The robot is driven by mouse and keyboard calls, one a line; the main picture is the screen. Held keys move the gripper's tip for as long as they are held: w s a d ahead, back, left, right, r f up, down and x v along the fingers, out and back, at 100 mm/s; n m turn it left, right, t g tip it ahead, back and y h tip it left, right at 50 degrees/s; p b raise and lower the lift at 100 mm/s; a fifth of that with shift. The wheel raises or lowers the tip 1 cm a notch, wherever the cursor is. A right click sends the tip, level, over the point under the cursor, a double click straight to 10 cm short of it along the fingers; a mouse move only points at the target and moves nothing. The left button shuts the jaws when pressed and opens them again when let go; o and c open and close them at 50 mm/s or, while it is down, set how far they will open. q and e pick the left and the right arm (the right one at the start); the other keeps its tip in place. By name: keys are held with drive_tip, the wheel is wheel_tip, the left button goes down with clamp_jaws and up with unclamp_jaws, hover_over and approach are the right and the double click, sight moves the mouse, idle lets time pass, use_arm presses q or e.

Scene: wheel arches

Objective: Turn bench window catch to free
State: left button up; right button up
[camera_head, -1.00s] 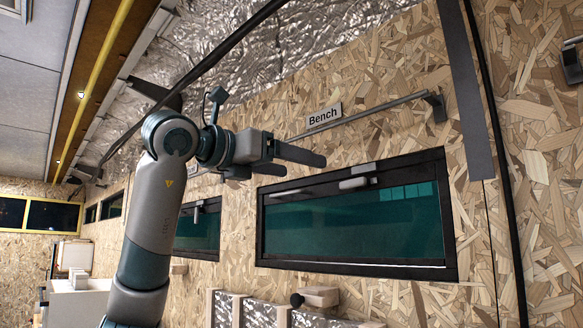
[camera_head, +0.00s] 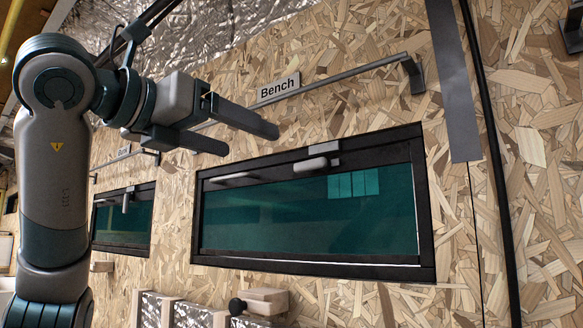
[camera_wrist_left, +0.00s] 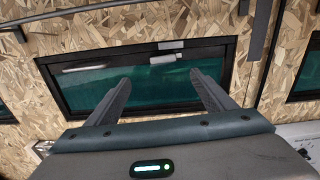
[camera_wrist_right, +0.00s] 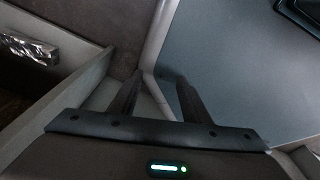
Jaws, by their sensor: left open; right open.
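The bench window (camera_head: 310,212) is a wide black frame with dark green glass, set in the chipboard wall under the "Bench" sign (camera_head: 279,87). Its catch (camera_head: 316,163) is a small grey handle at the top middle of the frame, lying roughly along the top rail. It also shows in the left wrist view (camera_wrist_left: 165,58). My left gripper (camera_head: 252,136) is open and empty, up and to the left of the catch and apart from it. My right gripper (camera_wrist_right: 158,85) is open and empty, away from the window, and shows only in the right wrist view.
A grey rail (camera_head: 340,79) runs along the wall above the window, near my left gripper. A smaller window (camera_head: 124,221) is further left. A wooden block with a dark knob (camera_head: 262,300) sits below the bench window. A grey panel (camera_wrist_right: 235,60) lies by my right gripper.

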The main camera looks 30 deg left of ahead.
use_arm(q)
drive_tip(key=d, duration=0.1)
use_arm(e)
drive_tip(key=s+d, duration=0.4)
drive_tip(key=s, duration=0.1)
use_arm(q)
drive_tip(key=p, duration=0.2)
approach(312, 166)
drive_tip(key=w+r+p, duration=0.1)
drive_tip(key=w+p, duration=0.4)
drive_tip(key=w, duration=0.4)
drive_tip(key=shift+r, duration=0.2)
use_arm(e)
wheel_tip(312, 166, up, 7)
drive_tip(key=w+a, duration=0.1)
drive_tip(key=w, duration=0.1)
drive_tip(key=shift+a, duration=0.15)
drive_tip(key=shift+a+r, duration=0.1)
